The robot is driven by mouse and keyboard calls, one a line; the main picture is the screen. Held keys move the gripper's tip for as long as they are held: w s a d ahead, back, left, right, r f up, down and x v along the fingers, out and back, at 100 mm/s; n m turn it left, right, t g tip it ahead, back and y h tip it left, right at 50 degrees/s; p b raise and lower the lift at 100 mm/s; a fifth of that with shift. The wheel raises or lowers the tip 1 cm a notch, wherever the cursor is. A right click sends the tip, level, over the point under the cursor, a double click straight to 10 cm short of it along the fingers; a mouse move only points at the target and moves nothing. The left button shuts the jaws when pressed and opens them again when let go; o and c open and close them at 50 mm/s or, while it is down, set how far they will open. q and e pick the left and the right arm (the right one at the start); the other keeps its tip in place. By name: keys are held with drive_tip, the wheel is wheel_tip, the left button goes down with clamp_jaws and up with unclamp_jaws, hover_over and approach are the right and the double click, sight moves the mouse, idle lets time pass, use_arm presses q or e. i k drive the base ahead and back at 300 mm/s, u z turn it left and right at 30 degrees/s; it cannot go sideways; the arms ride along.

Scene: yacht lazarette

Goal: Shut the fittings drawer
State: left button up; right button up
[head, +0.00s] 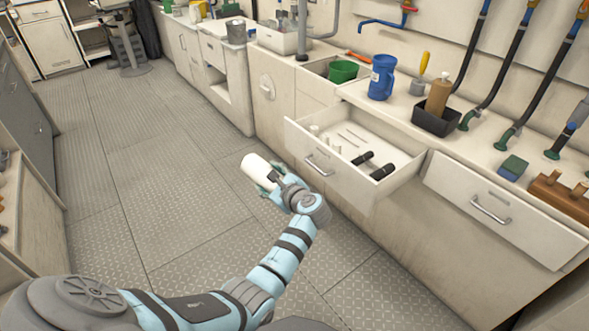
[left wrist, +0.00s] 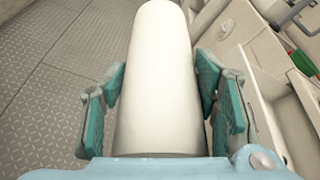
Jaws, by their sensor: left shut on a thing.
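The fittings drawer (head: 328,170) is pulled out from the counter, with its handle (head: 318,166) on the front panel. Inside it lie black cylindrical pieces, thin rods and small white pieces. My left gripper (head: 271,180) is shut on a white cylinder (head: 256,171), out over the floor to the left of the drawer front and apart from it. In the left wrist view the white cylinder (left wrist: 155,85) sits between the green finger pads, and part of the open drawer shows at the right edge. My right gripper is not in view.
Another drawer front (head: 505,215) with a handle is to the right. The metal floor (head: 150,170) at left is clear.

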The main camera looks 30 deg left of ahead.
sight(359, 131)
drive_tip(key=u, duration=2.05)
drive_tip(key=i, duration=2.7)
drive_tip(key=z, duration=2.15)
